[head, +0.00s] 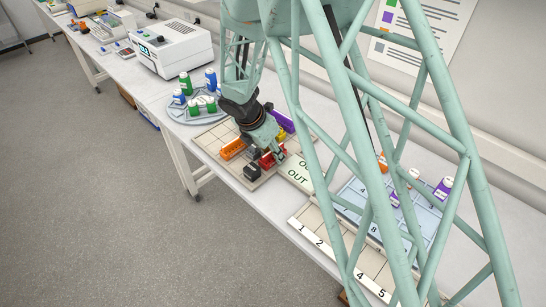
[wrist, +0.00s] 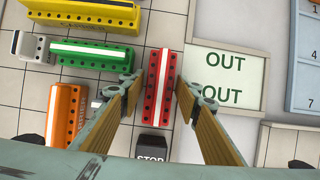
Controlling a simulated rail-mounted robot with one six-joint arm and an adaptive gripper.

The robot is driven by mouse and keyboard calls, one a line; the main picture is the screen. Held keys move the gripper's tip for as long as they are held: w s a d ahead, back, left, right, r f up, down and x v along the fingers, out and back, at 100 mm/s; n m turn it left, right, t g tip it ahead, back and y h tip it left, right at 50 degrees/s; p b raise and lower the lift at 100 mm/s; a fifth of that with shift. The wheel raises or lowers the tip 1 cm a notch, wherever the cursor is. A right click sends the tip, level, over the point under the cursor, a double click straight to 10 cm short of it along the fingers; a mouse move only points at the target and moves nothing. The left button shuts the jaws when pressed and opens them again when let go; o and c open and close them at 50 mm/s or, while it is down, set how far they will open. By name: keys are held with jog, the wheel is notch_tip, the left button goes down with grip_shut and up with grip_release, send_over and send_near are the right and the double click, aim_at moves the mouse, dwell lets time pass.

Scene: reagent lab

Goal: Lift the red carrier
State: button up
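The red carrier (wrist: 160,88), a bar with holes and a white stripe, lies lengthwise on the tiled board in the wrist view. In the head view only a bit of the red carrier (head: 267,160) shows under my gripper (head: 276,152). In the wrist view my open gripper (wrist: 158,86) has one finger on each side of the carrier, with a visible gap at least on the right. I cannot tell whether the fingers are down at the carrier's height. The carrier's front end is near a black STOP block (wrist: 152,146).
An orange carrier (wrist: 65,115), a green carrier (wrist: 95,54) and a yellow carrier (wrist: 85,12) lie to the left and behind. A grey block (wrist: 30,46) touches or nearly touches the green one. The OUT plate (wrist: 250,70) is close on the right. A blue numbered tray (head: 350,190) stands beyond.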

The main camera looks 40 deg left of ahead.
jog(key=c, duration=0.7)
jog(key=shift+r, duration=0.15)
jog(key=shift+r+p, duration=0.5)
jog(key=shift+r, duration=4.65)
